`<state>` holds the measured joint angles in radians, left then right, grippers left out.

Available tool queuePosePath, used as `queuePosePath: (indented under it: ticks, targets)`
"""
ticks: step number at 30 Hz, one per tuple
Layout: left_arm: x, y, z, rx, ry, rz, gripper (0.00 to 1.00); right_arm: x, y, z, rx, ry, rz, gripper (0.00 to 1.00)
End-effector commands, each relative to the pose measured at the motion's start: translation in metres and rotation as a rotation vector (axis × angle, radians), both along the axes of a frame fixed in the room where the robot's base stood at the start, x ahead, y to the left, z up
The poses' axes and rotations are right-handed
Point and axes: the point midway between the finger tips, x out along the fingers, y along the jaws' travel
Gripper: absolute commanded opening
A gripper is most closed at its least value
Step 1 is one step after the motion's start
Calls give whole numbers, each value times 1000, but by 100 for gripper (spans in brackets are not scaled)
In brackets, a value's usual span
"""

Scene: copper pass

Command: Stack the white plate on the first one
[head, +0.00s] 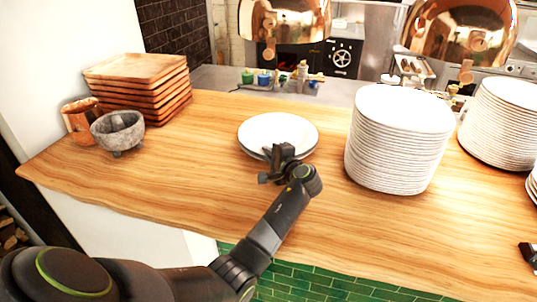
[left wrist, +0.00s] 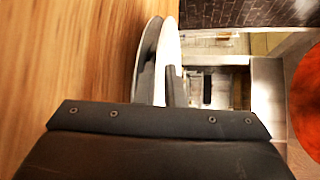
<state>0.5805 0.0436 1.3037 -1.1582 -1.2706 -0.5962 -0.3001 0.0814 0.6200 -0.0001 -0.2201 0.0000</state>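A white plate (head: 278,130) is at the middle of the counter, with the rim of a second plate (head: 308,156) showing just under it. In the left wrist view the white plate (left wrist: 170,50) appears nearly edge-on beside a grey, shaded plate surface (left wrist: 148,50); I cannot tell whether the two touch. My left gripper (head: 280,154) is at the near rim of the white plate and appears shut on it. One finger shows against the plate's upper face. A small dark part at the right edge, possibly my right gripper (head: 530,254), is mostly cut off.
A tall stack of white plates (head: 398,145) stands right of the gripper, with another stack (head: 503,120) beyond. Wooden trays (head: 140,85), a stone mortar (head: 118,131) and a copper mug (head: 80,122) stand at the left. Copper lamps (head: 285,18) hang above. The front left counter is clear.

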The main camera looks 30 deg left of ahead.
Motion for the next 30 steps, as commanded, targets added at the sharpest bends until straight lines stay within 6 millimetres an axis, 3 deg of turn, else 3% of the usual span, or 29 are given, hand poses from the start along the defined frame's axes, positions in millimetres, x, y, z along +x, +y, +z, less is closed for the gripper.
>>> queuePosePath:
  ticks: [9, 14, 22, 30]
  targets:
    - [-2, -2, 2, -5, 10, 2, 13, 0, 0, 4, 0, 0, 0, 28]
    - [-14, -23, 3, -9, 5, 0, 13, 0, 1, -8, 1, 0, 0, 28]
    - [-42, -73, 16, -10, 4, -1, 13, 0, 2, -27, 2, 0, -1, 28]
    - [-58, -98, 26, -4, 5, 1, 13, 0, 2, -35, 2, 0, -1, 28]
